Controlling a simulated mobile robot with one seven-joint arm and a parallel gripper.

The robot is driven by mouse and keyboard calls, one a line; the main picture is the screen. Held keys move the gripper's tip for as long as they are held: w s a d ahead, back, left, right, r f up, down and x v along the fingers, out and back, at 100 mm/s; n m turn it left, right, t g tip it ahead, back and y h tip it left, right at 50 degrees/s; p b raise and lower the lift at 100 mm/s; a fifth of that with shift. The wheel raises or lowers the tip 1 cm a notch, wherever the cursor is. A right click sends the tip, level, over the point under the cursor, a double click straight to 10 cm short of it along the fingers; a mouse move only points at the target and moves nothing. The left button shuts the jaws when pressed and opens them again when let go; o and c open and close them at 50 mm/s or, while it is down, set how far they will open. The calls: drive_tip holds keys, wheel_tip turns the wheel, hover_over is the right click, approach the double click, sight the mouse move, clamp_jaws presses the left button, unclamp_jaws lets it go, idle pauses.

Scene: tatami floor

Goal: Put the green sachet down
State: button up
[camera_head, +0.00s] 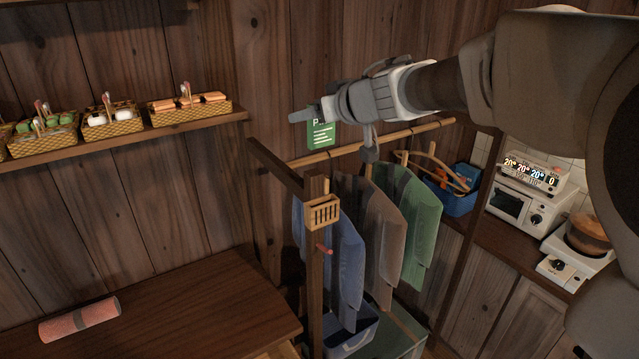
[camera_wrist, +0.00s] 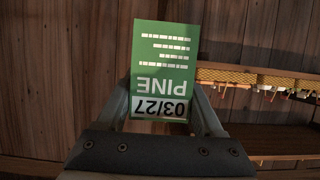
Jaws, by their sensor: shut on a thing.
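The green sachet (camera_head: 321,135) hangs below my gripper (camera_head: 304,114) in the head view, in the air above the clothes rack. In the wrist view the green sachet (camera_wrist: 164,62) stands between the two fingers of my gripper (camera_wrist: 165,108). Its label shows white lines, "PINE" and "03/27", upside down. My gripper is shut on its lower end in that view. Nothing is seen supporting the sachet from below.
A wall shelf (camera_head: 130,137) with several woven baskets is at the left. Below is a dark wooden top (camera_head: 200,310) with a rolled pink towel (camera_head: 80,320). A rack holds a blue garment (camera_head: 335,250), others, and a small slatted box (camera_head: 322,213). A blue bin (camera_head: 458,203) is at the right.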

sight(318, 193)
wheel_tip(318, 193, down, 12)
drive_tip(key=b, duration=0.3)
drive_tip(key=shift+f, duration=0.15)
drive_tip(key=shift+d+f+b, duration=0.1)
drive_tip(key=shift+f+b, duration=1.2)
drive_tip(key=shift+f, duration=1.2)
drive_tip(key=shift+f, duration=0.15)
drive_tip(key=o, duration=1.5)
drive_tip(key=shift+c, duration=0.2)
